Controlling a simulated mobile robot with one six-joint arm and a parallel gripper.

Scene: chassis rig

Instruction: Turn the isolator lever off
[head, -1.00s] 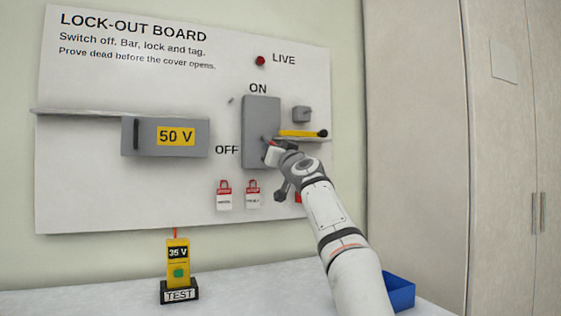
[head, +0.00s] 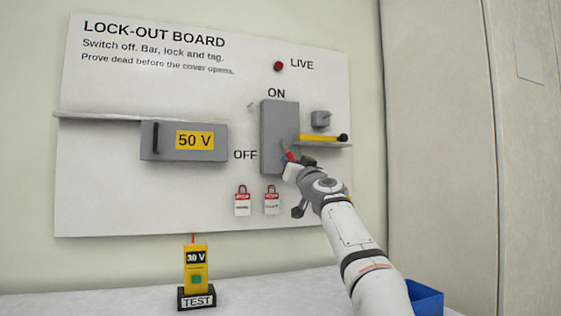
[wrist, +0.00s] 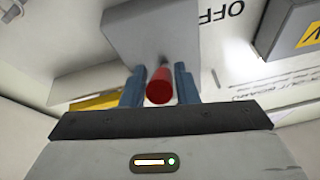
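The grey isolator box (head: 279,125) is on the white board, with ON above it and OFF at its lower left. Its red-ended lever (head: 289,156) sticks out from the lower part of the box and points low. My gripper (head: 292,165) is at the lever. In the wrist view, the red lever end (wrist: 160,88) sits between the two blue fingers of my gripper (wrist: 160,86), which are close on both sides of it. The lever's pivot is hidden.
The LIVE lamp (head: 279,66) is dark red. A yellow bar (head: 322,138) lies on a small shelf right of the box. Red-topped padlock tags (head: 242,202) hang below. A 50 V cover (head: 184,141) is at left. A yellow tester (head: 195,268) and blue bin (head: 426,298) stand on the bench.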

